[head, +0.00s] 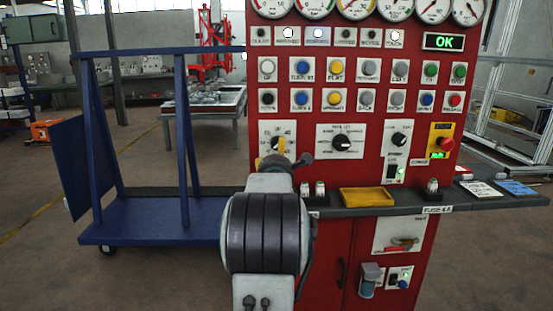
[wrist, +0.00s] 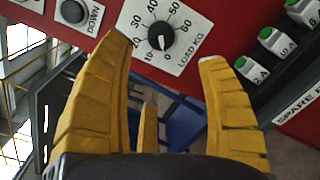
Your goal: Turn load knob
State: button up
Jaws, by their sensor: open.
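The load knob (wrist: 161,35) is a black round knob on a white dial plate numbered up to 60 and marked LOAD KG. A small white mark on it appears to point near the low end of the scale. In the head view its plate (head: 290,128) is at the left of the red panel, and my gripper partly covers the knob. My gripper (wrist: 166,50) is open, with yellow ribbed fingers. In the wrist view the knob lies between and beyond the fingertips, with nothing held. In the head view my gripper (head: 275,160) is in front of the dial's lower part.
A larger black selector knob (head: 342,142) is right of the load dial. Rows of buttons (head: 335,68) sit above. A grey shelf (head: 462,200) with a yellow tray (head: 367,197) juts out below. A blue cart (head: 150,220) stands at left.

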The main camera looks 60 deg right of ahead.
aim_at(277, 144)
jog(key=shift+p+x, duration=0.8)
jog(key=shift+x, duration=5.35)
jog(key=shift+d+f, duration=0.1)
jog(key=shift+f, duration=0.05)
jog(key=shift+c, duration=0.3)
jog(key=c, duration=1.2)
jog(key=shift+o, duration=0.2)
jog(key=shift+m+b, duration=0.65)
jog(key=shift+m, duration=1.75)
jog(key=o, duration=1.2)
